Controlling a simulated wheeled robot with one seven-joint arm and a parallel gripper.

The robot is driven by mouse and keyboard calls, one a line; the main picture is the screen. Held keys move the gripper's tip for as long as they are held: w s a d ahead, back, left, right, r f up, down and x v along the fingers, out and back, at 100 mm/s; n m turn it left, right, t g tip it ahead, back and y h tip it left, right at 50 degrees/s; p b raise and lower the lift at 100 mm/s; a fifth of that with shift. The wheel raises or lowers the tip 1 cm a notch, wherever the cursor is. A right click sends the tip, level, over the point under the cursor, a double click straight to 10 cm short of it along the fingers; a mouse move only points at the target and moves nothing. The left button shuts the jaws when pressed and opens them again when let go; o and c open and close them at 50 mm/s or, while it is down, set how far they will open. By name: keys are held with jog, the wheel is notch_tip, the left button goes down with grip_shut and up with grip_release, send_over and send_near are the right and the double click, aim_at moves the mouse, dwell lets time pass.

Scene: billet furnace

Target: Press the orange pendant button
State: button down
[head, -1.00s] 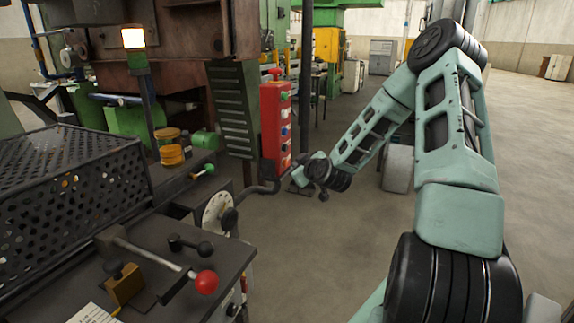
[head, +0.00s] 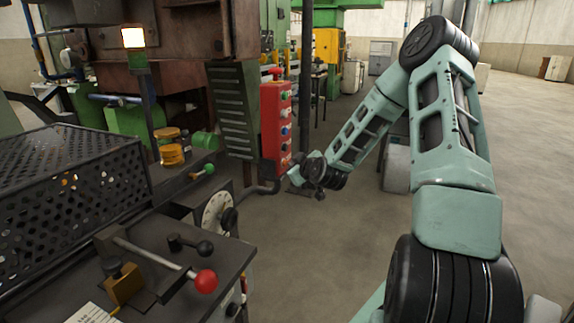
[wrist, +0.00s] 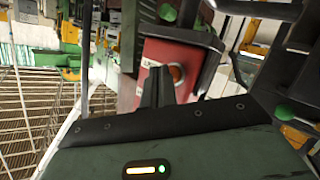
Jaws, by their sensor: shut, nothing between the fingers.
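The red pendant box (head: 276,125) hangs upright in the head view, with a column of coloured buttons on its right-hand face. The lowest button, small here, looks orange (head: 285,162). In the wrist view the orange button (wrist: 177,73) shows on the red pendant face (wrist: 178,51), just beyond and slightly right of my fingertips. My gripper (wrist: 157,72) is shut and empty, its dark fingers close in front of that face. I cannot tell whether they touch the button. In the head view my gripper (head: 294,176) is small, beside the pendant's lower end.
A dark bench with a red-knobbed lever (head: 205,281) and a round dial (head: 217,211) stands left of my arm. A perforated black guard (head: 75,170) is at far left. The floor (head: 340,250) between bench and arm is clear.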

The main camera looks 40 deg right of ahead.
jog(key=shift+w+a, duration=0.1)
jog(key=shift+w, duration=0.2)
dwell(0.5)
jog(key=shift+s+d, duration=0.35)
jog(key=shift+s, duration=0.55)
jog(key=s, duration=0.1)
jog(key=s+d, duration=0.1)
jog(key=s, duration=0.1)
jog(key=s+d, duration=0.1)
jog(key=shift+s, duration=0.3)
jog(key=shift+a, duration=0.1)
dwell(0.6)
